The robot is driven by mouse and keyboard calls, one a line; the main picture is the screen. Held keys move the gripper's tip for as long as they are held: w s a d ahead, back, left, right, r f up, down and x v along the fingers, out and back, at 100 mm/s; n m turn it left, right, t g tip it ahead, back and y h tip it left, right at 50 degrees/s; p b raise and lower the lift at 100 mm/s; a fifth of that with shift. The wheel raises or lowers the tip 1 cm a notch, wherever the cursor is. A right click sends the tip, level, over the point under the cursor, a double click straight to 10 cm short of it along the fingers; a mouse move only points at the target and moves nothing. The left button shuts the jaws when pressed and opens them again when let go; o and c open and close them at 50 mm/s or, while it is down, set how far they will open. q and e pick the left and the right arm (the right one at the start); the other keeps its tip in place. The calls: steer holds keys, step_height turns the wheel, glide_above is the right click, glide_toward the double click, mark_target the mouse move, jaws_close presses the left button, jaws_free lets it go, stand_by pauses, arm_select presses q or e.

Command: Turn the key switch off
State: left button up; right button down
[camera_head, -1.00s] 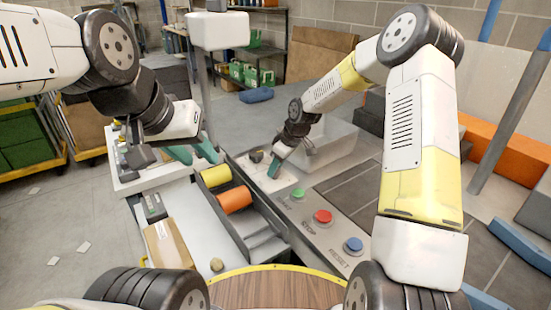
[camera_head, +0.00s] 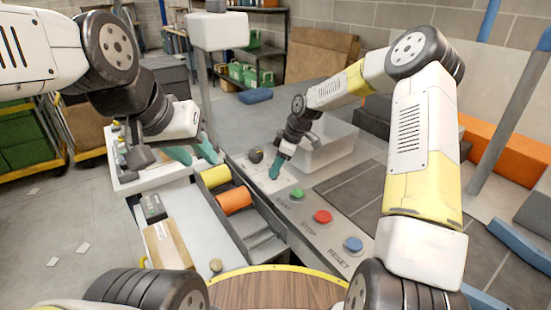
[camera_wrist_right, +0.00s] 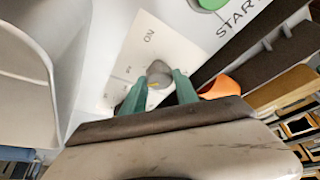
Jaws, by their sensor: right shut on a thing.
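The key switch knob (camera_wrist_right: 157,72) is grey with a small yellow mark. It sits on a white plate (camera_wrist_right: 127,62) lettered ON in the right wrist view. My right gripper (camera_wrist_right: 158,90) has its green fingers on either side of the knob and is shut on it. In the head view my right gripper (camera_head: 274,171) is down at the panel, and its fingers hide the knob. My left gripper (camera_head: 193,153) is open and empty, above the left part of the bench.
Green start (camera_head: 297,194), red stop (camera_head: 322,217) and blue reset (camera_head: 353,244) buttons line the panel near the right gripper. A black knob (camera_head: 255,155) is just left of it. A grey bin (camera_head: 328,150) stands behind. Yellow (camera_head: 215,176) and orange (camera_head: 234,200) cylinders lie left.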

steer(key=shift+f, duration=0.1)
steer(key=c, duration=0.9)
jaws_free()
steer(key=shift+c, duration=0.2)
steer(key=v, duration=0.8)
